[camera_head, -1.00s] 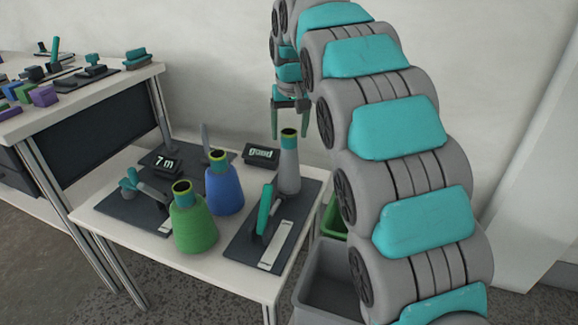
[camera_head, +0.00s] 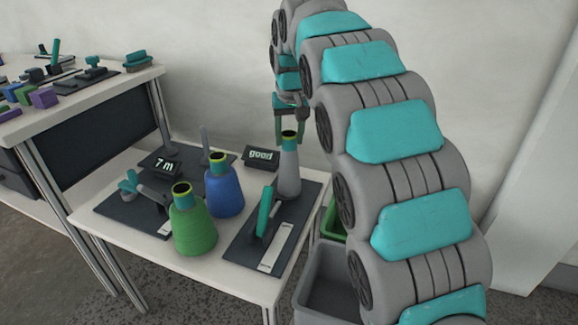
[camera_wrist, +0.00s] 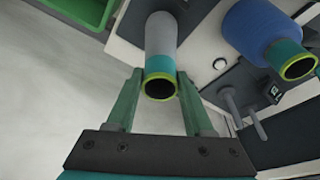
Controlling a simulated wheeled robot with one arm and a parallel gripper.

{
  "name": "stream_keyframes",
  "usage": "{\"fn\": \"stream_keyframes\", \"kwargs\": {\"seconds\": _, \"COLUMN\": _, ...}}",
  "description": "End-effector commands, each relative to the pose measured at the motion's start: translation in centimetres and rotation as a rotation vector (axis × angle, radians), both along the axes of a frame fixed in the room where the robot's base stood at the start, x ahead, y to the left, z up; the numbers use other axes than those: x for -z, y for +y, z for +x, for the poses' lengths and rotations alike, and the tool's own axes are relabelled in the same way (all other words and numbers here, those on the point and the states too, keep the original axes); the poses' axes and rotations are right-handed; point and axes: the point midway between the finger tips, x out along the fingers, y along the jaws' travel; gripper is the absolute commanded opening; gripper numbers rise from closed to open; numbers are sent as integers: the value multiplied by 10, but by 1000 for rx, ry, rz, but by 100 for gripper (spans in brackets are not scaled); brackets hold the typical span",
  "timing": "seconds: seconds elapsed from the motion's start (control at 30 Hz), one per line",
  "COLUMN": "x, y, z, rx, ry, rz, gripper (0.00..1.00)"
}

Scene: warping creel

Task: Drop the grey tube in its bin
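The grey tube (camera_head: 289,175), a tapered cone with a teal band and yellow-green rim, stands upright at the right back of the small table. It also shows in the wrist view (camera_wrist: 161,38). My gripper (camera_head: 292,132) points down at its top, one finger on each side of the rim. In the wrist view my gripper (camera_wrist: 158,78) is open, with small gaps between fingers and tube. A grey bin (camera_head: 330,285) stands on the floor right of the table, partly hidden by my arm. A green bin (camera_head: 333,222) shows behind it, mostly hidden.
A blue cone (camera_head: 223,188) and a green cone (camera_head: 194,225) stand left of the grey tube. A teal-handled tool (camera_head: 264,210) is on the dark mat in front of it. A "good" sign (camera_head: 261,156) and a "7 m" sign (camera_head: 162,167) stand behind.

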Motion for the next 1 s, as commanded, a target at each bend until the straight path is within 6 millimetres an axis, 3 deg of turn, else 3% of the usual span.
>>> {"fn": "stream_keyframes", "kwargs": {"seconds": 0.03, "x": 0, "y": 0, "z": 0, "rx": 0, "ry": 0, "rz": 0, "gripper": 39}}
{"fn": "stream_keyframes", "kwargs": {"seconds": 0.4, "x": 0, "y": 0, "z": 0, "rx": 0, "ry": 0, "rz": 0, "gripper": 0}}
{"fn": "stream_keyframes", "kwargs": {"seconds": 1.0, "x": -11, "y": 0, "z": 0, "rx": 0, "ry": -1, "rz": 0, "gripper": 0}}
